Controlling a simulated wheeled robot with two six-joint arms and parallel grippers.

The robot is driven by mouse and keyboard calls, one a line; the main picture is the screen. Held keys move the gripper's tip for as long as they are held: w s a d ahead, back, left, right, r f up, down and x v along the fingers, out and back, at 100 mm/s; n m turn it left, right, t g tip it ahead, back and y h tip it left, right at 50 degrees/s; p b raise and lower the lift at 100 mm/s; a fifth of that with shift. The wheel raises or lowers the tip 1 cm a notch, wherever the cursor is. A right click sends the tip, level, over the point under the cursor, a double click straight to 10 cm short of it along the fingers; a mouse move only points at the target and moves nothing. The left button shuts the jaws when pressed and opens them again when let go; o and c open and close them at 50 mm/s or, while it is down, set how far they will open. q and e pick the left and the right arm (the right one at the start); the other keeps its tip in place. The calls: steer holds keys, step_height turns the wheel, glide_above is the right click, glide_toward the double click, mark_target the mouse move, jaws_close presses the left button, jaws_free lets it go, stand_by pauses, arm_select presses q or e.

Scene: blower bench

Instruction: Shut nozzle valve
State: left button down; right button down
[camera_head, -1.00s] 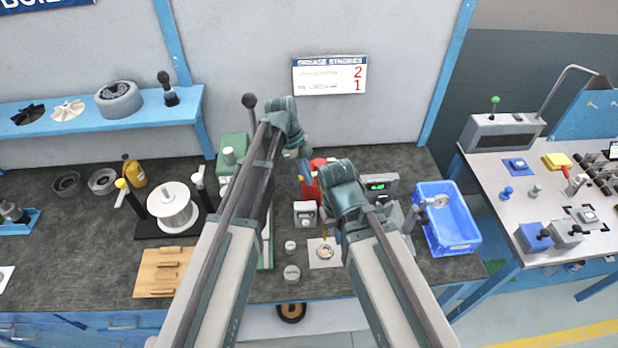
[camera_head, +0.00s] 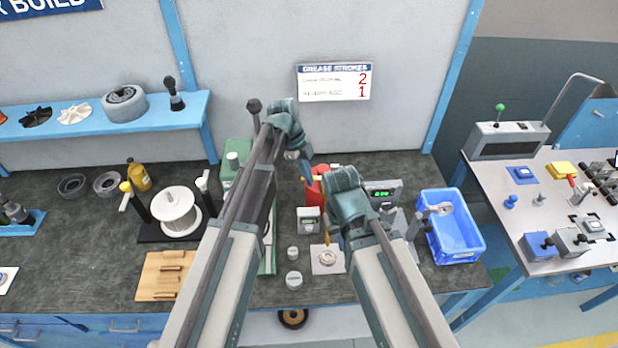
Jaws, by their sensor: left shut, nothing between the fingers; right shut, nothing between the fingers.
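I cannot single out the nozzle valve for certain; it may be hidden behind my arms. A green machine (camera_head: 238,152) with a black-knobbed lever (camera_head: 254,108) stands behind my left forearm, which covers much of it. My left gripper (camera_head: 304,166) is shut and empty, pointing down above the back middle of the bench near a red object (camera_head: 318,178). My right gripper (camera_head: 334,238) is shut and empty, lower and to the right, above a small pale plate with a ring (camera_head: 327,259). My wrists partly hide both grippers, so contact cannot be told.
A wire spool (camera_head: 175,210) with upright handles and a wooden board (camera_head: 164,276) lie left. A small gauge box (camera_head: 309,220), a green-lit display (camera_head: 382,193) and a blue bin (camera_head: 462,252) lie around my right arm. A sign (camera_head: 334,82) hangs behind.

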arm_select(q)
steer(key=shift+w+a, duration=0.2)
steer(key=shift+a, duration=0.1)
steer(key=shift+s+a, duration=0.25)
steer(key=shift+a, duration=0.3)
